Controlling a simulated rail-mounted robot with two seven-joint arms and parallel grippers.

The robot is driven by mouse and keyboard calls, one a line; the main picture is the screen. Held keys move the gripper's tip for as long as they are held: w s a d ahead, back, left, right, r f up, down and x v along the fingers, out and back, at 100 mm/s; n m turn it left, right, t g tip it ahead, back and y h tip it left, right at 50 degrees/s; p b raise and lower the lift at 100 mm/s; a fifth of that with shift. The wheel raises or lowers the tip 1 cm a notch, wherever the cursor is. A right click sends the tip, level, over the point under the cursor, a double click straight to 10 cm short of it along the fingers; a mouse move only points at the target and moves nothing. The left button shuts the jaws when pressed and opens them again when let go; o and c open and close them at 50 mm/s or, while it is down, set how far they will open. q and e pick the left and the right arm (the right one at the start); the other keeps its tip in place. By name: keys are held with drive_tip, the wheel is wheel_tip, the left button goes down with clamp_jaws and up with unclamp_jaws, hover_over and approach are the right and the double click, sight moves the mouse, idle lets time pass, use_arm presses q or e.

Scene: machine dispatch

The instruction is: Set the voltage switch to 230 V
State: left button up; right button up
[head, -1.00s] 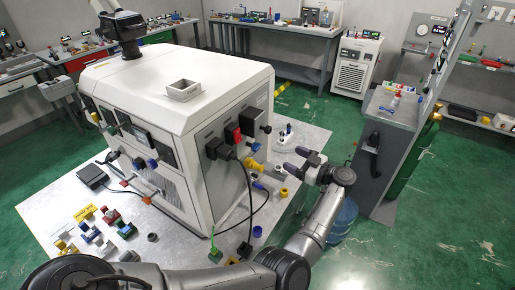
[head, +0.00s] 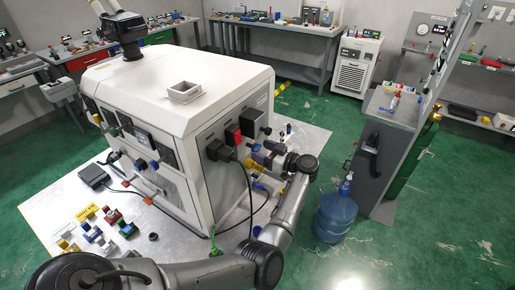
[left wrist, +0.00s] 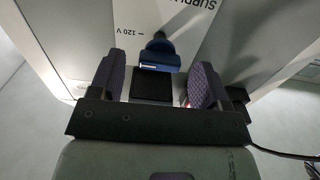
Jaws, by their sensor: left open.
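The machine (head: 165,85) is a large white cabinet. In the left wrist view, a blue switch lever (left wrist: 158,52) stands out from its pale panel, near a printed "120 V" mark (left wrist: 128,33) and part of the word "SUPPLY". No 230 V mark shows. My left gripper (left wrist: 156,72) is open, its two purple-grey fingers on either side of and just short of the lever, apart from it. In the head view the left gripper (head: 262,156) is close to the machine's right side panel and hides the lever. My right gripper is not in view.
On the same panel are a red part (head: 233,134), a black plug with a cable (head: 217,150) and a yellow connector (head: 253,164). Small coloured parts lie on the plate (head: 190,250) in front. A blue water bottle (head: 336,217) stands on the green floor at right.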

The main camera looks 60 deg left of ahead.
use_arm(q)
drive_tip(key=shift+x, duration=1.25)
drive_tip(key=shift+c, duration=0.2)
drive_tip(key=c, duration=0.9)
